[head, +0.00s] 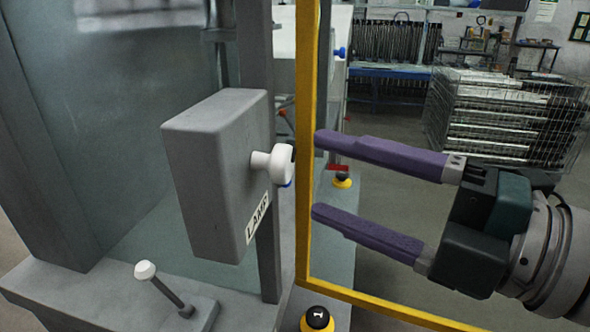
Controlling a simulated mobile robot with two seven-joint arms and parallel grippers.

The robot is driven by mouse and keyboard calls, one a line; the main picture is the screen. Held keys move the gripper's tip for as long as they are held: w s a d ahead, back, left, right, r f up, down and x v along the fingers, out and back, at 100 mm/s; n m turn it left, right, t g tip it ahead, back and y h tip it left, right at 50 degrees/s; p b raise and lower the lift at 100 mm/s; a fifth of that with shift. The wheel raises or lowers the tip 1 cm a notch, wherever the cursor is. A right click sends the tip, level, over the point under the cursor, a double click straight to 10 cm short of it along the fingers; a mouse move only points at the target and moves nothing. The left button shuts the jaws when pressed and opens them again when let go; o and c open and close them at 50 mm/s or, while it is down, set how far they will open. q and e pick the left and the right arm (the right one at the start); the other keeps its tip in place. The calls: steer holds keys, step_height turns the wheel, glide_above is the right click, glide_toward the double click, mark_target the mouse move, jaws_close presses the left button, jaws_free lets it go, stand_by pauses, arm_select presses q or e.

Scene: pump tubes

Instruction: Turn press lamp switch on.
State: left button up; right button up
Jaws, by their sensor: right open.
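The lamp switch is a grey box (215,170) labelled LAMP, mounted on a grey post. A white rotary knob (272,163) sticks out of its right face, with a bit of blue at its lower edge. My right gripper (316,174) comes in from the right, with two purple fingers spread open and pointing left toward the knob. Its fingertips are at the yellow frame bar, right of the knob, and nothing is between them. They appear apart from the knob. My left gripper is not in view.
A yellow frame (306,130) runs vertically between the knob and my fingers, then along the bottom right. A white-tipped lever (146,270) stands lower left. A black and yellow button (317,320) is below. Wire cages (500,120) with metal tubes stand behind.

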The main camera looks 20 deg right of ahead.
steer(key=shift+b+v, duration=0.45)
steer(key=shift+v, duration=2.15)
steer(key=w+d+f+m+g+h, duration=0.1)
steer(key=d+f+m+h, duration=0.3)
steer(key=m, duration=0.3)
steer(key=d+f+m+g+h, duration=0.1)
steer(key=d+f+m+h, duration=0.2)
steer(key=m+h, duration=0.4)
steer(key=s+a+f+m+g+y, duration=0.1)
steer(key=s+a+f+m+g, duration=0.25)
steer(key=s+g, duration=0.2)
steer(key=s+a+f+m+g+y, duration=0.1)
steer(key=s+a+f+m+g, duration=0.1)
steer(key=s+f+m+g, duration=0.4)
step_height(320, 180, up, 40)
steer(key=t+p, duration=0.2)
steer(key=p, duration=3.6)
steer(key=shift+s+n+h, duration=0.3)
steer(key=shift+s+n, duration=0.15)
